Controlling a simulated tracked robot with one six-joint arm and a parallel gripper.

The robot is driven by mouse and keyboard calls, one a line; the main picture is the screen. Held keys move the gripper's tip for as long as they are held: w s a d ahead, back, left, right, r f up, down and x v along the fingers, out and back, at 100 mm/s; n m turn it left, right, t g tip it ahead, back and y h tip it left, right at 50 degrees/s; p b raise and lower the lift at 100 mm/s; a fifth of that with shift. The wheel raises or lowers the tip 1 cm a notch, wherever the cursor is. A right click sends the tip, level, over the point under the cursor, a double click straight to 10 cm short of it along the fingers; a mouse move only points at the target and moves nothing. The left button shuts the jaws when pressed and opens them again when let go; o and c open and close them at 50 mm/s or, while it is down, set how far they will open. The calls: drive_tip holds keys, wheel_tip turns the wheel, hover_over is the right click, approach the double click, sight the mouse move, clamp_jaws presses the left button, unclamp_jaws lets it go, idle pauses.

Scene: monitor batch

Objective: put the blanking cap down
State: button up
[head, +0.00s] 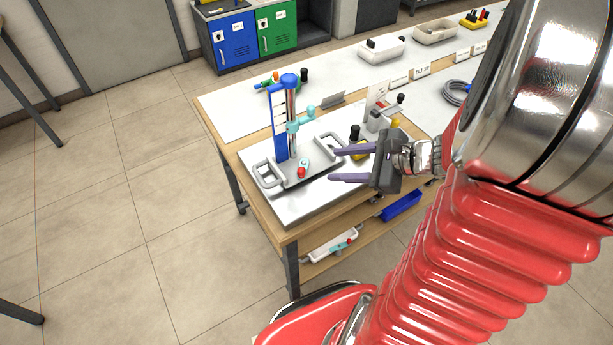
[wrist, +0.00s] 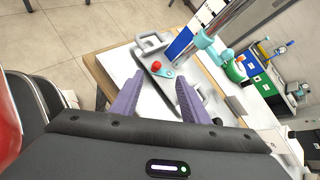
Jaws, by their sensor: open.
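My gripper (head: 334,166) has two purple fingers. A teal fitting with a red knob (head: 303,168) sits on that plate, left of my fingertips; the red knob (wrist: 157,65) also shows in the wrist view. A small black-topped part (head: 354,132) stands behind my fingers. I cannot tell which piece is the blanking cap.
A blue and silver column (head: 290,120) with teal valves rises from the plate. The workbench (head: 262,222) has a lower shelf with a blue bin (head: 401,206) and a white tray (head: 330,247).

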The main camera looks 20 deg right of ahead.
drive_tip(key=s+a+r+n+g+h, duration=0.1)
drive_tip(key=s+a+r+n+g, duration=0.15)
drive_tip(key=a+n, duration=0.4)
drive_tip(key=s+a+r+n+g+h, duration=0.1)
drive_tip(key=s+a+r+n+g, duration=0.15)
drive_tip(key=a+n, duration=0.35)
drive_tip(key=s+r+n+t+h, duration=0.1)
drive_tip(key=s+r+n+h, duration=0.2)
drive_tip(key=r+n, duration=0.3)
drive_tip(key=n+h, duration=0.1)
drive_tip(key=n, duration=0.4)
drive_tip(key=shift+s+a+r+t, duration=0.3)
drive_tip(key=shift+s+a+t, duration=0.1)
drive_tip(key=shift+c, duration=0.3)
